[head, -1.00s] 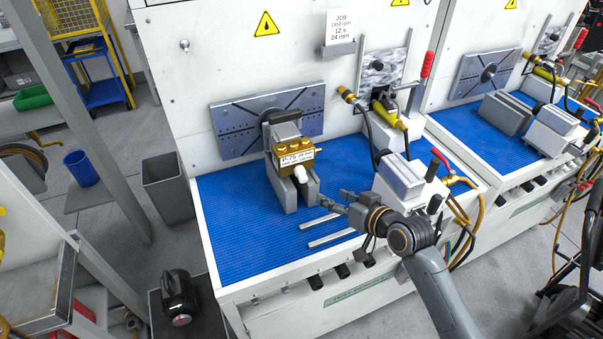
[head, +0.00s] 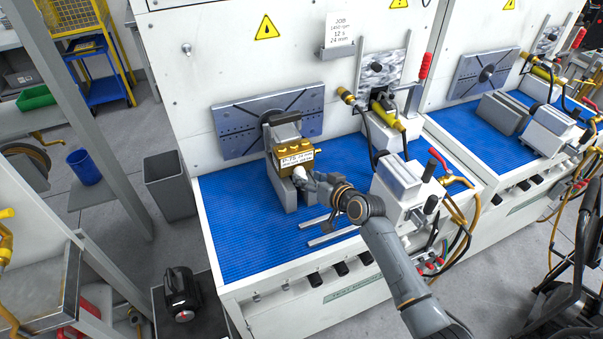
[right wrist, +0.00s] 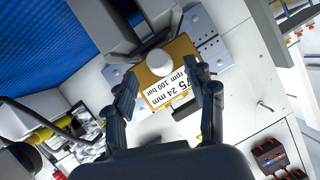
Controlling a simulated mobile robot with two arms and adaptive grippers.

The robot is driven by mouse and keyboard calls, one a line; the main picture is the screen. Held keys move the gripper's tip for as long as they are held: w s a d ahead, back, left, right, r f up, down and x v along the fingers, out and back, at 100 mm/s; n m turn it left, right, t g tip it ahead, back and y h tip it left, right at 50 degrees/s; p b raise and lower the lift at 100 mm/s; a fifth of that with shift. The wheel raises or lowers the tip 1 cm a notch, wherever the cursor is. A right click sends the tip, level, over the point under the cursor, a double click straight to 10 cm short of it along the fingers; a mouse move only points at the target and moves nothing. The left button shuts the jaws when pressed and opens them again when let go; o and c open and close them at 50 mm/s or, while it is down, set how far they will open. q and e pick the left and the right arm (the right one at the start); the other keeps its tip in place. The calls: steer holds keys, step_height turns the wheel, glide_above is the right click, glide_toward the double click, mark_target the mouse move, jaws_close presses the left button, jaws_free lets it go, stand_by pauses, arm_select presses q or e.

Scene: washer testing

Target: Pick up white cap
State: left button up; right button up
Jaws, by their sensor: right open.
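The white cap (head: 298,171) is a small rounded piece on the front of a brass block (head: 304,155) with a white printed label. In the right wrist view the cap (right wrist: 159,62) shows between and slightly beyond my fingertips, against the brass block (right wrist: 178,52). My right gripper (head: 306,181) is open, with its fingers pointing at the cap from the right front; in the right wrist view the gripper (right wrist: 164,72) has a finger on each side of it. I cannot tell whether either finger touches the cap. My left gripper is not in view.
The brass block sits on a grey fixture (head: 283,190) on the blue mat (head: 235,235). Two metal bars (head: 330,237) lie on the mat below my right gripper. A white clamp unit (head: 398,190) with hoses stands to the right. The mat's left part is clear.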

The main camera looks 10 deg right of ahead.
mark_target(304, 175)
steer(key=shift+x, duration=1.55)
steer(key=c, duration=1)
steer(key=shift+c, duration=0.2)
steer(key=shift+r, duration=0.1)
